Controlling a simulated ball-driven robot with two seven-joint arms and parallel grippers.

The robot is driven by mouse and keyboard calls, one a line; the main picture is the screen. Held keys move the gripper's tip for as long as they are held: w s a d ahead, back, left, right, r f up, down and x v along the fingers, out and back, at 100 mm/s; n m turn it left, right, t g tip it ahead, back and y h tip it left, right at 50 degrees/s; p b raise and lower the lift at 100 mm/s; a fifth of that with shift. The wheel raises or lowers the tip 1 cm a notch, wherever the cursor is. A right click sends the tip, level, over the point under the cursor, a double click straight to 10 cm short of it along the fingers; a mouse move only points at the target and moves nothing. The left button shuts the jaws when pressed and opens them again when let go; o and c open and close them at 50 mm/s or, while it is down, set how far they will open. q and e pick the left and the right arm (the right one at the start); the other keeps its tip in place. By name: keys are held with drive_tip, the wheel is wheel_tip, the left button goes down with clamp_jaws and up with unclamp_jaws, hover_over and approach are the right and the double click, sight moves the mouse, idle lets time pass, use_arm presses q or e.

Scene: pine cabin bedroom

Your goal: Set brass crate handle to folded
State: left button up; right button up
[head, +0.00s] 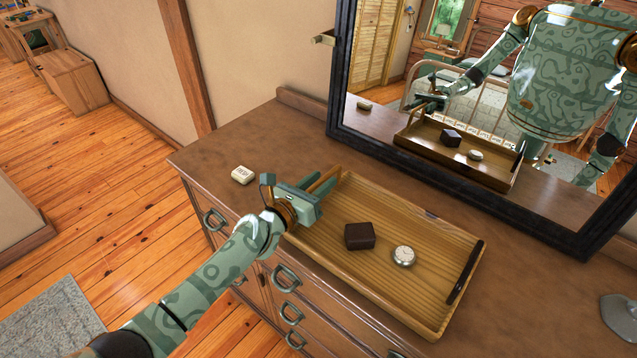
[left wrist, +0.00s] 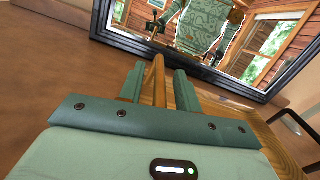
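A shallow wooden tray-like crate (head: 425,215) sits on the dresser top. A brass-coloured handle bar (head: 325,180) is at its left end, raised above the rim, partly hidden by my gripper. A dark handle (head: 465,272) is at the crate's right end. My left gripper (head: 308,196) is at the brass-coloured handle. In the left wrist view, the handle (left wrist: 157,80) lies between the two fingers of the left gripper (left wrist: 159,88), with a narrow gap on each side, so the gripper looks open around it. My right gripper is not in view directly.
A small cream block (head: 242,175) lies on the dresser (head: 215,157) to the left. A black-framed mirror (head: 400,157) stands behind. A glass base (head: 622,312) is at the right.

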use_arm(q)
clamp_jaws()
drive_tip(key=m, duration=0.1)
drive_tip(key=d+m, duration=0.1)
drive_tip(key=s+m+b, duration=0.1)
drive_tip(key=shift+d+f, duration=0.2)
drive_tip(key=shift+f, duration=0.05)
drive_tip(key=shift+s+d+f+m+b, duration=0.25)
drive_tip(key=shift+s+d+m, duration=0.1)
drive_tip(key=shift+m, duration=0.65)
drive_tip(key=shift+s+d+f+m+b, duration=0.25)
drive_tip(key=shift+d+m, duration=0.1)
drive_tip(key=shift+m, duration=0.65)
unclamp_jaws()
drive_tip(key=shift+r, duration=0.1)
